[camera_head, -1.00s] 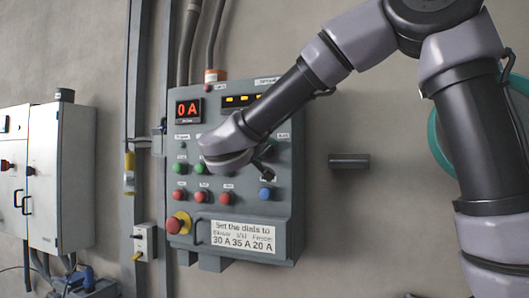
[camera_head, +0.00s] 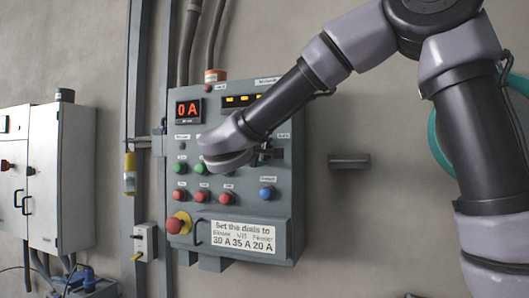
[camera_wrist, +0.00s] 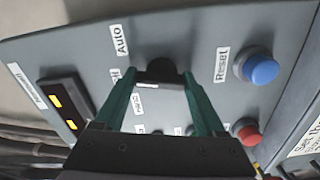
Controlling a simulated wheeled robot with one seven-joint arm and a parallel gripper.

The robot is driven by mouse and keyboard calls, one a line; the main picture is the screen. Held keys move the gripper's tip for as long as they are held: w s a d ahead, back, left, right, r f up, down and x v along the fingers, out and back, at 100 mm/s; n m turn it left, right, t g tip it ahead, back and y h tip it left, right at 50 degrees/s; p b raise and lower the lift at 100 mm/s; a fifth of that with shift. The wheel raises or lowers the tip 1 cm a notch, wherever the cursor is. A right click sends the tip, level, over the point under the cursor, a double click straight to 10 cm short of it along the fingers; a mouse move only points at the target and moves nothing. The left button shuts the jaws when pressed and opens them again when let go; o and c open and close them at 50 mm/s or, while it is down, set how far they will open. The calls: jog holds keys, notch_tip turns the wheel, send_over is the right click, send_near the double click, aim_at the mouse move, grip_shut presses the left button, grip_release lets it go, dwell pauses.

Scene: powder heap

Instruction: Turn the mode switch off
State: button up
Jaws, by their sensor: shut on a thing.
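The mode switch (camera_wrist: 163,68) is a black knob on the grey control panel (camera_head: 190,145). In the wrist view an "Auto" label stands beside it, with smaller labels nearby that are partly covered. My gripper (camera_wrist: 162,79) has its two green fingers on either side of the knob and is shut on it. In the head view my wrist covers most of the switch and the fingers, so the knob's exact angle is hard to tell.
A blue Reset button (camera_wrist: 260,68) and a red button (camera_wrist: 249,134) are close to the fingers. The panel also has a red "0 A" display (camera_head: 188,110), an amber display (camera_wrist: 64,104) and a red emergency button (camera_head: 178,223). A white cabinet (camera_head: 62,175) stands at left.

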jog(key=shift+n, duration=1.1)
jog(key=o, duration=1.3)
jog(key=v, duration=1.1)
jog(key=shift+w, duration=0.1)
